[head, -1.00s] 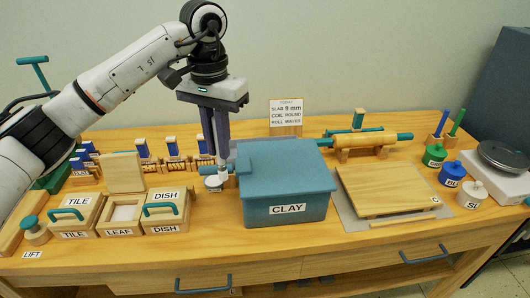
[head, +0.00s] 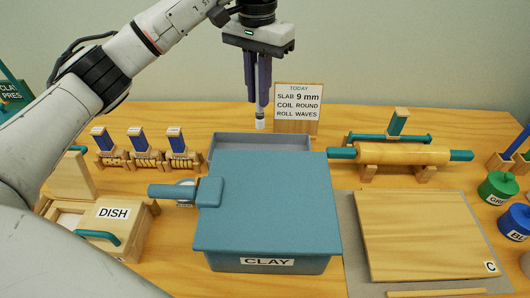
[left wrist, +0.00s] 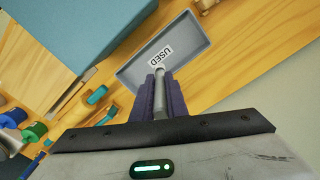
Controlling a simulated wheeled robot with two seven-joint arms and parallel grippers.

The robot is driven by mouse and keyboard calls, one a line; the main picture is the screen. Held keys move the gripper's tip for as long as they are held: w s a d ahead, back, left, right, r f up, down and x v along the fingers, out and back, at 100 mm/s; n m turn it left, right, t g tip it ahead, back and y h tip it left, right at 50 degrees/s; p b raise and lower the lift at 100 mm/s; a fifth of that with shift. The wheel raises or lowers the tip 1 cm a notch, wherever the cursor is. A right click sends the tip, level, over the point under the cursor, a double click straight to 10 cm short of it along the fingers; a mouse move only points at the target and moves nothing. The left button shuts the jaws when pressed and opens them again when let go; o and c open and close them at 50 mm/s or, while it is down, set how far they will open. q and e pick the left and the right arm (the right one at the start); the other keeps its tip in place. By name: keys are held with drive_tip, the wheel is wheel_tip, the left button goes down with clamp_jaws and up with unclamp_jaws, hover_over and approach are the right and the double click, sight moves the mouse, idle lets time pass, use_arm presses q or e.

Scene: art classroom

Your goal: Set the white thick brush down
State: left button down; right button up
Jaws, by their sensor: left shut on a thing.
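My left gripper (head: 258,95) points down and is shut on the white thick brush (head: 260,122), whose pale end sticks out below the fingers. The brush (left wrist: 160,82) also shows between the purple fingers in the left wrist view. A shallow blue-grey tray stands behind the clay box; its rim (head: 262,135) shows in the head view. In the left wrist view the tray (left wrist: 189,42) carries a label reading USED. The brush hangs above or near the tray; I cannot tell whether it touches. My right gripper is not in view.
The blue CLAY box (head: 265,210) stands just in front of the tray. A sign (head: 298,105) stands close behind on the right. A rolling pin (head: 400,153) lies to the right, and several stamps (head: 143,145) stand to the left.

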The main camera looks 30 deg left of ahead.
sight(259, 118)
use_arm(q)
wheel_tip(259, 118, down, 10)
drive_tip(key=shift+w+f, duration=0.1)
idle(0.4)
drive_tip(key=c, duration=1.7)
unclamp_jaws()
drive_tip(key=shift+f, duration=0.15)
drive_tip(key=shift+c, duration=0.2)
wheel_tip(259, 118, up, 12)
drive_tip(key=shift+r+p, duration=0.15)
drive_tip(key=shift+p, duration=0.15)
